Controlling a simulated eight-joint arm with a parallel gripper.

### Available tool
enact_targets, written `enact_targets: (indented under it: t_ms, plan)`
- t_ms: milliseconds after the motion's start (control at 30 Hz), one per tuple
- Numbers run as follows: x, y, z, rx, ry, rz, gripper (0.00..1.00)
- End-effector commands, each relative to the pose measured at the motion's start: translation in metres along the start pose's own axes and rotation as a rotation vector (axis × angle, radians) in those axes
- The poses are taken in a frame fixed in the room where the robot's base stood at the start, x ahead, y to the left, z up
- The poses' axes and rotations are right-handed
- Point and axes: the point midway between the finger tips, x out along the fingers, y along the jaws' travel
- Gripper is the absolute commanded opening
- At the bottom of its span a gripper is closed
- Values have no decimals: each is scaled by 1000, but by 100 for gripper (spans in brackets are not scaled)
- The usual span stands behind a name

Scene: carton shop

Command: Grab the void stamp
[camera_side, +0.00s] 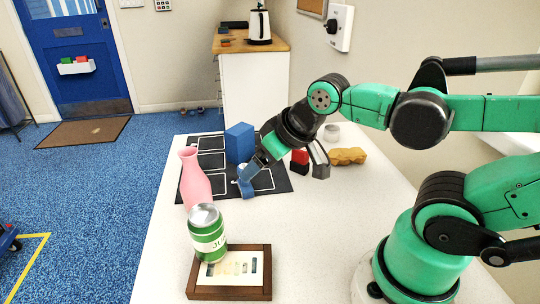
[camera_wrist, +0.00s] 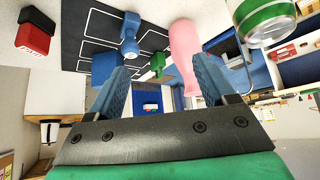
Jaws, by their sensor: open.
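Several small stamps show, and I cannot tell for sure which is the void stamp. A blue stamp with a rounded handle (camera_wrist: 130,36) stands on the dark mat in the wrist view; a blue shape at the fingertips in the side view (camera_side: 247,189) seems to be it. A green stamp (camera_wrist: 156,66) shows beyond the gap between my fingers in the wrist view. A red and black stamp (camera_wrist: 35,34) has white lettering that looks like "PAID"; it also shows in the side view (camera_side: 299,160). My gripper (camera_side: 256,168) is open and empty low over the mat; it also shows in the wrist view (camera_wrist: 161,68).
A blue box (camera_side: 239,143) and pink vase (camera_side: 195,180) stand at the mat (camera_side: 266,181). A grey stapler-like thing (camera_side: 320,162) and tan lump (camera_side: 347,156) lie right.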

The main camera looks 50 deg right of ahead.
Motion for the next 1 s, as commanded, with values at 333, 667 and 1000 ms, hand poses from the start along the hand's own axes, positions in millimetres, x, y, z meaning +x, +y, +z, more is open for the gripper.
enact_targets:
  t_ms: [333,667,1000]
  plan:
    - [8,6,-6,-36,-65,-50,76]
    - [53,35,-28,-250,-105,-405,76]
    - [90,82,-25,-539,242,-699,76]
